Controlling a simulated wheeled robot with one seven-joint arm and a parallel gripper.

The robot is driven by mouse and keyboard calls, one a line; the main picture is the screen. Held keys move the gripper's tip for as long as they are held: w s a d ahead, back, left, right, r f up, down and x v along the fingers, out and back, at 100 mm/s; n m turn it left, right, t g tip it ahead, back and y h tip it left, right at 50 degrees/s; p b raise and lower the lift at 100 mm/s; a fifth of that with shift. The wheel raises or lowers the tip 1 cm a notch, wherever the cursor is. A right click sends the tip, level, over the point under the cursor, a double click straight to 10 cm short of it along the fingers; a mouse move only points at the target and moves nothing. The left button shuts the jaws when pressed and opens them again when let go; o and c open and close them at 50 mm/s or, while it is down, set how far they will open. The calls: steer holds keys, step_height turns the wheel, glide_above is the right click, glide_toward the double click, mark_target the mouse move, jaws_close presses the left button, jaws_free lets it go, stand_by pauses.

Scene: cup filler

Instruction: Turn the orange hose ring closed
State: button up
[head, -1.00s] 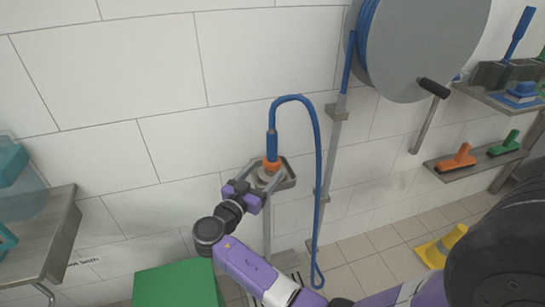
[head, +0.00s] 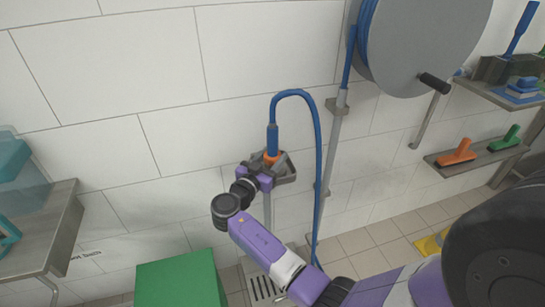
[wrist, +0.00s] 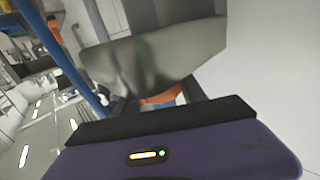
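The orange hose ring (head: 269,158) sits at the lower end of the blue hose nozzle (head: 272,138), above a grey bracket (head: 287,175) on the wall post. My gripper (head: 273,163) is at the ring, with its purple palm just below and in front. One finger shows close to the ring's right side; the other is largely hidden. In the wrist view, part of the orange ring (wrist: 160,98) shows between the dark fingers, below the large grey bracket (wrist: 150,55). Whether the fingers press on the ring is unclear.
The blue hose loops up and hangs to the right of the ring. A hose reel (head: 425,45) with a crank is at upper right. A green box (head: 180,282) stands below left. Shelves (head: 480,158) with brushes are at right; a metal table (head: 45,220) is at left.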

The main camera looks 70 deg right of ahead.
steer(key=c, duration=0.3)
steer(key=shift+f+b, duration=0.1)
steer(key=shift+b, duration=0.2)
steer(key=shift+f+m+g+b, duration=0.1)
steer(key=shift+m+g+b, duration=0.2)
steer(key=shift+g+b, duration=0.35)
steer(key=shift+b, duration=0.65)
steer(key=shift+r, duration=0.2)
steer(key=o, duration=1.3)
steer(key=shift+o, duration=0.2)
steer(key=shift+a, duration=0.15)
